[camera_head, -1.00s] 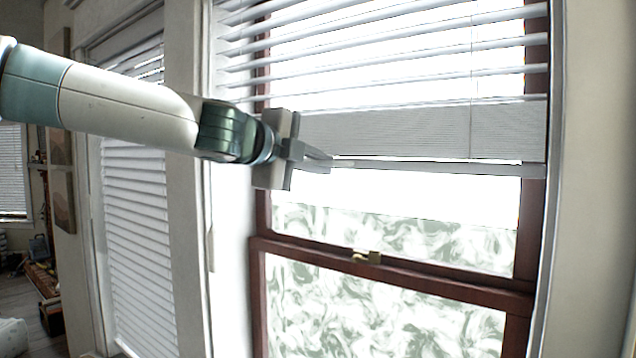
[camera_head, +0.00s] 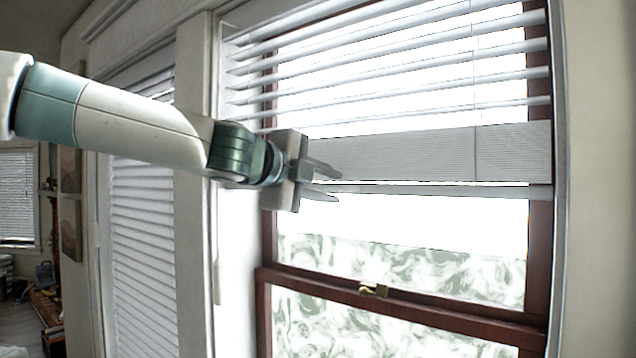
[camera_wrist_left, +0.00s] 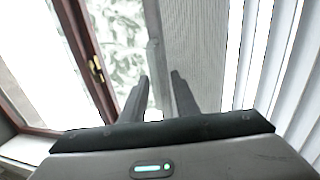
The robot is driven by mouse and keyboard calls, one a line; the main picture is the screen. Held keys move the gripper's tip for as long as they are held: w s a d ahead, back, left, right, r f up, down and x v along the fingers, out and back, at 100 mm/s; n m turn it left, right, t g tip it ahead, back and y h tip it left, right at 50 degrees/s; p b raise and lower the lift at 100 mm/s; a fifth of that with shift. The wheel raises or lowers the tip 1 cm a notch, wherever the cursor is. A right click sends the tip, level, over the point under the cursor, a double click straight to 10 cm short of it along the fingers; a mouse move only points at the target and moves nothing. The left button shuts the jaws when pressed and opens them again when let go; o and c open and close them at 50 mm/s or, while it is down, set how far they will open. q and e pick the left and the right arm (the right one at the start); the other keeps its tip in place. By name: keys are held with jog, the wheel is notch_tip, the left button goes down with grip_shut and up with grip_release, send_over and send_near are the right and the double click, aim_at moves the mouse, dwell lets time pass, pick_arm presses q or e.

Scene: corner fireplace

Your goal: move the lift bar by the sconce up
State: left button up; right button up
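The lift bar (camera_head: 440,190) is the pale rail along the bottom of the raised blind, across the window. It also shows in the wrist view as a narrow strip (camera_wrist_left: 155,62). My left gripper (camera_head: 338,187) is at the bar's left part, its two fingers apart, one above and one below the bar's line. In the wrist view the left gripper (camera_wrist_left: 159,88) has a clear gap between its fingertips, with the bar's strip running toward that gap. I cannot tell whether either finger touches the bar. No sconce shows. My right gripper is not in view.
The gathered slats (camera_head: 400,152) sit just above the bar, with spread slats higher up. A dark red window frame (camera_head: 400,304) with a brass latch (camera_head: 373,289) is below. Another blind (camera_head: 140,250) hangs at the left. Open space lies below the bar.

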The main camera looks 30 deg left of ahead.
pick_arm(q)
jog(key=v, duration=1.7)
jog(key=shift+s, duration=0.2)
jog(key=shift+d+r, duration=0.15)
jog(key=shift+d, duration=0.05)
jog(key=shift+w+a, duration=0.1)
jog(key=shift+a, duration=0.05)
